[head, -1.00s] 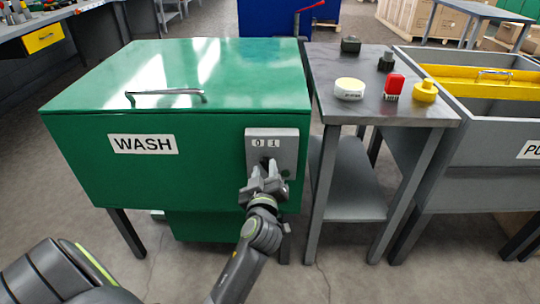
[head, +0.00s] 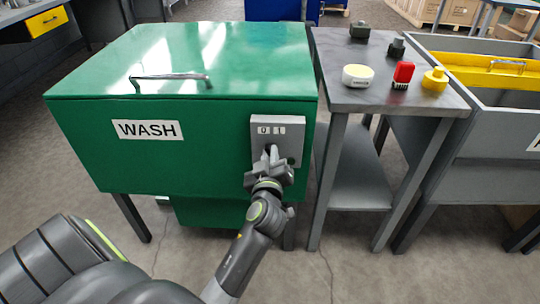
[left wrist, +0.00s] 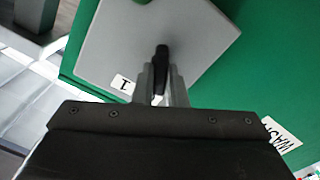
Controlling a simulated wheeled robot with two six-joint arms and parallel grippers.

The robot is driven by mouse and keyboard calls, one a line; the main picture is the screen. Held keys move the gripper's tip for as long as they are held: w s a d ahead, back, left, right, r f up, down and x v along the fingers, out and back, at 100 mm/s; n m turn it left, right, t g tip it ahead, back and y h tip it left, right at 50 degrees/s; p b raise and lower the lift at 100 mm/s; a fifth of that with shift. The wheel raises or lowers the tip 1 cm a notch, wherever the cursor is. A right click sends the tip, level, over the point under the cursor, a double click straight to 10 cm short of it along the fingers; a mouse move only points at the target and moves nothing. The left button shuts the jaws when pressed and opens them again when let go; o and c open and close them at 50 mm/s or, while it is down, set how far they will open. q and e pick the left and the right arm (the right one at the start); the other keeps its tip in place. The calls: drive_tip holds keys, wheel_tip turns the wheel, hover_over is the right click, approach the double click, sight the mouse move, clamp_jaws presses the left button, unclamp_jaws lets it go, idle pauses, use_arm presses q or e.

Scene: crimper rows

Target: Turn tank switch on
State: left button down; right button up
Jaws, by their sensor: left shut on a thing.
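The green tank (head: 90,150) with the WASH label (head: 147,129) stands left of centre in the head view, lid shut. Its grey switch panel (head: 292,150) is on the front right, marked 0 on the left and 1 on the right. My left gripper (head: 270,160) is at the panel, shut on the black switch handle (left wrist: 161,62), which sits between the fingers in the left wrist view. The 1 mark (left wrist: 122,85) shows beside the fingers there. I cannot tell which mark the handle points to. My right gripper is not in view.
A grey side table (head: 350,98) right of the tank holds a round white-yellow tub (head: 357,77), a red item (head: 403,74), a yellow item (head: 435,79) and dark items. A grey bin (head: 485,140) with a yellow tray (head: 490,72) stands farther right.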

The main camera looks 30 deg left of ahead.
use_arm(q)
drive_tip(key=shift+m, duration=0.3)
drive_tip(key=m+p, duration=0.1)
drive_tip(key=m, duration=0.4)
drive_tip(key=m+p, duration=0.1)
drive_tip(key=m, duration=0.5)
drive_tip(key=shift+w+d+p, duration=0.15)
drive_tip(key=shift+d+p, duration=0.05)
drive_tip(key=shift+p, duration=0.15)
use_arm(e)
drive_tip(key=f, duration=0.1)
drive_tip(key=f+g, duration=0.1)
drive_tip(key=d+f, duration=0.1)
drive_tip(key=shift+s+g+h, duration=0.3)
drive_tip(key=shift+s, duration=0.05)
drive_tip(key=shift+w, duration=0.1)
use_arm(q)
drive_tip(key=c, duration=1.5)
unclamp_jaws()
drive_tip(key=shift+o, duration=0.2)
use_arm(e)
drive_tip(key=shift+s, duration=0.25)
